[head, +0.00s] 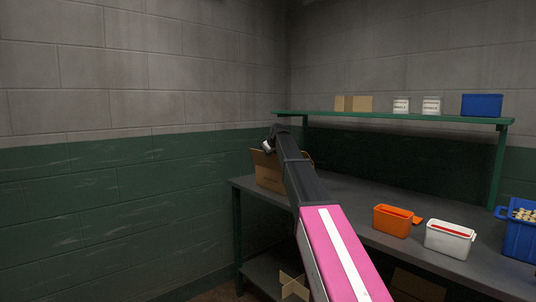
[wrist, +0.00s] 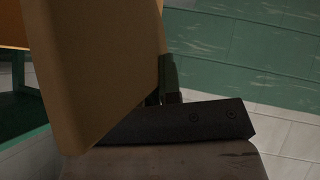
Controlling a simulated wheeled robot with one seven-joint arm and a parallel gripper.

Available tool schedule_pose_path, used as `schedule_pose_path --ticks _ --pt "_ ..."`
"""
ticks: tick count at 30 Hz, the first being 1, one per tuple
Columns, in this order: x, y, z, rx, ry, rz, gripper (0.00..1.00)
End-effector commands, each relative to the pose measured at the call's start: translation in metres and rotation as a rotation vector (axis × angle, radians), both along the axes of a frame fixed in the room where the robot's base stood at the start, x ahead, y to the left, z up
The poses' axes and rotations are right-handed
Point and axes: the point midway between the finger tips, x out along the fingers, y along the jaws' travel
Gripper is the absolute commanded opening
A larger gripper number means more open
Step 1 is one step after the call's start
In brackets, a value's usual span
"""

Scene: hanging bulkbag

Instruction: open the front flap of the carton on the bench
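The brown cardboard carton (head: 268,174) stands at the far left end of the bench (head: 345,195), partly hidden behind my arm. A tan flap (head: 257,157) slants up and outward at its left top edge. My gripper (head: 268,146) is at the carton's top, close to this flap. In the wrist view a large cardboard panel (wrist: 95,70) fills the left, very near the camera. One dark finger (wrist: 170,80) shows along the panel's right edge. The other finger is hidden, so I cannot tell whether the fingers are apart or touch the panel.
An orange bin (head: 391,221), a white bin (head: 448,240) and a blue crate (head: 521,240) stand on the bench to the right. A green shelf (head: 400,117) above holds small boxes, two white containers and a blue bin (head: 482,105). A wall is close behind the carton.

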Motion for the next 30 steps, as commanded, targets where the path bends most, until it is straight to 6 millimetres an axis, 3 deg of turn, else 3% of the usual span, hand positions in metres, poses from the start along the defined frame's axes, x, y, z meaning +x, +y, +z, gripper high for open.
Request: schedule_pose_path --ticks 1,20,21,22,30 --pt "-0.0019 0.0000 -0.0064 0.001 0.016 -0.001 0.00" --pt "-0.0022 -0.0002 -0.0068 0.001 0.016 -0.001 0.00" --pt "-0.0022 -0.0001 -0.0067 0.000 0.017 -0.001 0.18" --pt "-0.0022 -0.0001 -0.0063 0.001 0.016 -0.001 0.28" --pt "-0.0015 -0.0001 -0.0032 0.000 0.009 0.000 0.30"
